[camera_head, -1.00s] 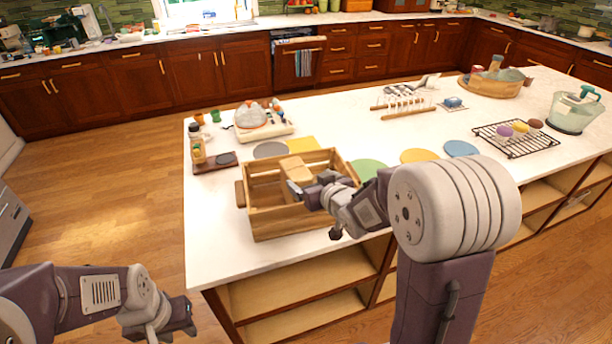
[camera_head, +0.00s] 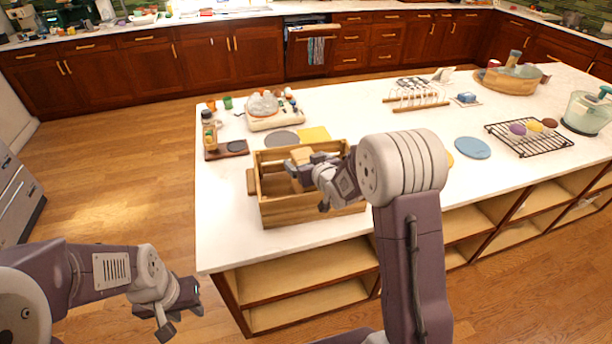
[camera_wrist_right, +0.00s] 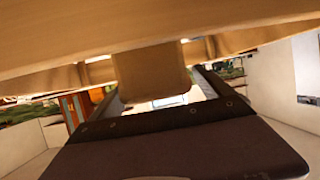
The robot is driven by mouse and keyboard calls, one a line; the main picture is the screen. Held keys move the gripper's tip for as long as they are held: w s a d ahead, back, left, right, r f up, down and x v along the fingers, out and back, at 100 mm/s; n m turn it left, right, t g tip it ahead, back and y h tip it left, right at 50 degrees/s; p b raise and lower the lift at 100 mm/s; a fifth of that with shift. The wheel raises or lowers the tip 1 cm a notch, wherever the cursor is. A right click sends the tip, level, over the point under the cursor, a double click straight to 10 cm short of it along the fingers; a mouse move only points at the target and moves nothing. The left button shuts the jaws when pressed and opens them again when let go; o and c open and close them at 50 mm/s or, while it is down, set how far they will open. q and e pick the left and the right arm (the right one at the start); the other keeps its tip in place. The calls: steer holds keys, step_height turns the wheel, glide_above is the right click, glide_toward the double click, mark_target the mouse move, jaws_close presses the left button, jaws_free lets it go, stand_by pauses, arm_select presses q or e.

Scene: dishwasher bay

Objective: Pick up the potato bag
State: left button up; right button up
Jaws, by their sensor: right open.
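I cannot clearly make out a potato bag. A wooden slatted crate (camera_head: 312,211) stands on the white island near its front left. A plain tan thing (camera_head: 301,155) shows inside it, partly hidden by my right gripper; I cannot tell whether it is the bag. My right gripper (camera_head: 296,170) is open and reaches over the crate. In the right wrist view, wood spans the top and a tan block (camera_wrist_right: 150,75) hangs just in front of my dark gripper body. My left gripper (camera_head: 182,308) is low, left of the island, and looks empty; its opening is unclear.
Around the crate are a small dark board with bottles (camera_head: 226,150), a grey disc (camera_head: 281,139), a yellow mat (camera_head: 314,134) and a white tray (camera_head: 272,118). Further right are a dish rack (camera_head: 416,99), a blue disc (camera_head: 472,148) and a black wire rack (camera_head: 528,142).

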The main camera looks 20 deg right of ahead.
steer(key=shift+w+f, duration=0.1)
steer(key=shift+w, duration=0.05)
steer(key=shift+s, duration=0.2)
steer(key=c, duration=1.9)
steer(key=shift+w+r, duration=0.1)
steer(key=shift+r, duration=0.1)
jaws_close()
